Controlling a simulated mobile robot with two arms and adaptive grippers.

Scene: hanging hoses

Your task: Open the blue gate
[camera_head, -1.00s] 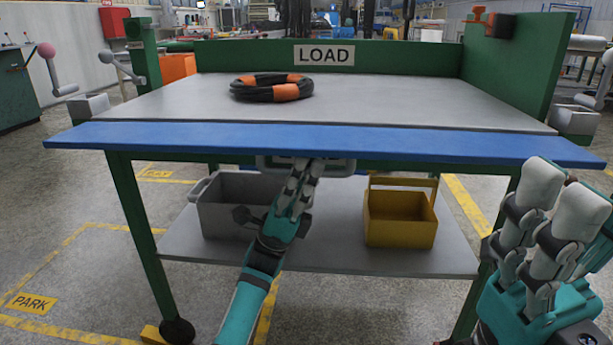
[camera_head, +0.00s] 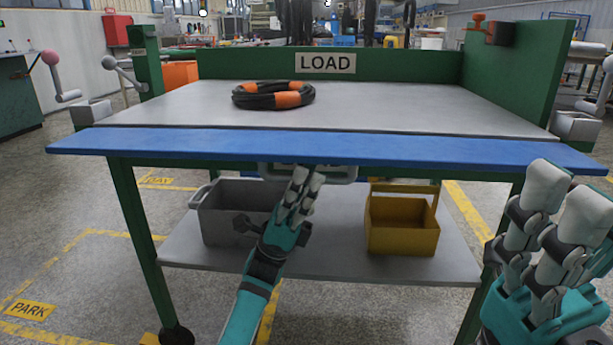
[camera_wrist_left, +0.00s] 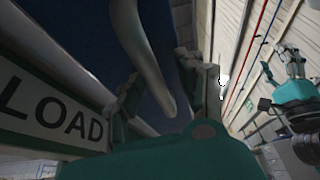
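The blue gate (camera_head: 320,145) is the long blue panel along the front of the table marked LOAD. A pale grey handle (camera_head: 345,173) shows just below its edge. My left gripper (camera_head: 308,176) is at this handle, under the middle of the gate. In the left wrist view, the curved handle (camera_wrist_left: 150,62) runs in front of the blue gate (camera_wrist_left: 160,30). The fingers of my left gripper (camera_wrist_left: 160,95) stand apart on either side of it; firm contact cannot be told. My right gripper (camera_head: 565,205) is open and empty at the right, away from the gate.
A coiled black and orange hose (camera_head: 273,95) lies on the grey tabletop (camera_head: 400,105). Green walls (camera_head: 520,75) bound the back and right. A grey bin (camera_head: 235,212) and a yellow box (camera_head: 402,222) stand on the lower shelf (camera_head: 330,262).

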